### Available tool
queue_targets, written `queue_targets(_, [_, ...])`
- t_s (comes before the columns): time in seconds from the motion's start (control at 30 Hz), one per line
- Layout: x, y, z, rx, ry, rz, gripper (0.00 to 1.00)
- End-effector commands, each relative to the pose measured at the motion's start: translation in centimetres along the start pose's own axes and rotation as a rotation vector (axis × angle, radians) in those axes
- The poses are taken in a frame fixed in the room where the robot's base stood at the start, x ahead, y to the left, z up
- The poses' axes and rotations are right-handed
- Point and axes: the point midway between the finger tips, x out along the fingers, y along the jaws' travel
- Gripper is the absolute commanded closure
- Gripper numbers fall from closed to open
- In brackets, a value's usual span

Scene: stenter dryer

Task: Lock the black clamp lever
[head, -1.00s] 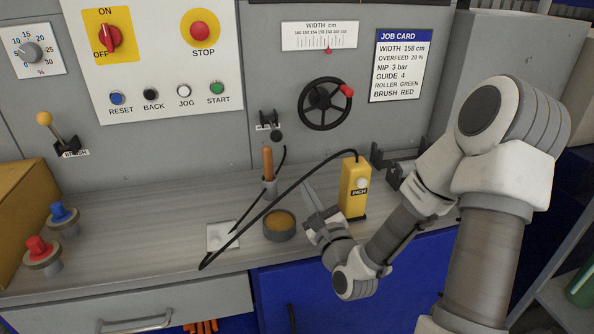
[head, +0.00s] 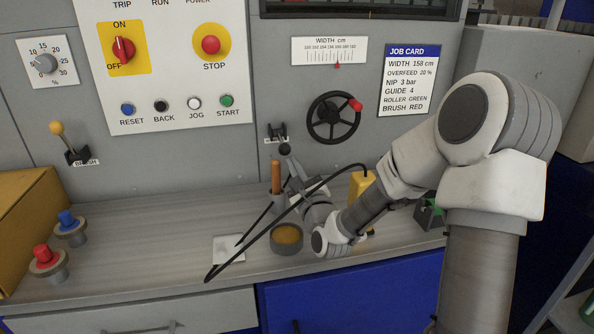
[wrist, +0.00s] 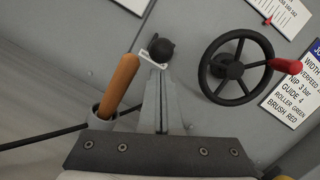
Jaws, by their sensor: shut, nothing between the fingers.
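The black clamp lever (head: 284,149) is on the grey panel, left of the handwheel, with its round knob hanging below a small black bracket (head: 276,132). In the wrist view the lever's knob (wrist: 160,48) shows just beyond my fingertips, and the bracket is mostly hidden behind it. My gripper (head: 291,168) is shut and empty, pointing up at the panel just below the knob. In the wrist view the shut fingers (wrist: 158,75) reach almost to the knob and overlap its white label. I cannot tell whether they touch it.
A black handwheel (head: 335,118) with a red grip is right of the lever. A wooden-handled tool (head: 276,177) in a holder stands close left of my fingers. A black cable, a round tin (head: 287,239) and a yellow pendant (head: 360,186) are near my arm on the bench.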

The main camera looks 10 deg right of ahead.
Motion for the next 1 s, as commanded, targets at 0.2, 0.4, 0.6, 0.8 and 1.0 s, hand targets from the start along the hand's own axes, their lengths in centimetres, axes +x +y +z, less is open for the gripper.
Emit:
queue_targets(0.2, [0.0, 0.0, 0.0, 0.0, 0.0, 0.0, 1.0])
queue_targets(0.4, [0.0, -0.1, 0.3, 0.001, 0.01, 0.005, 1.0])
queue_targets(0.6, [0.0, -0.3, 0.8, 0.005, 0.04, 0.02, 1.0])
queue_targets(0.8, [0.0, -0.5, 0.9, 0.007, 0.056, 0.027, 1.0])
queue_targets(1.0, [0.0, -0.6, 1.2, 0.009, 0.077, 0.037, 1.0])
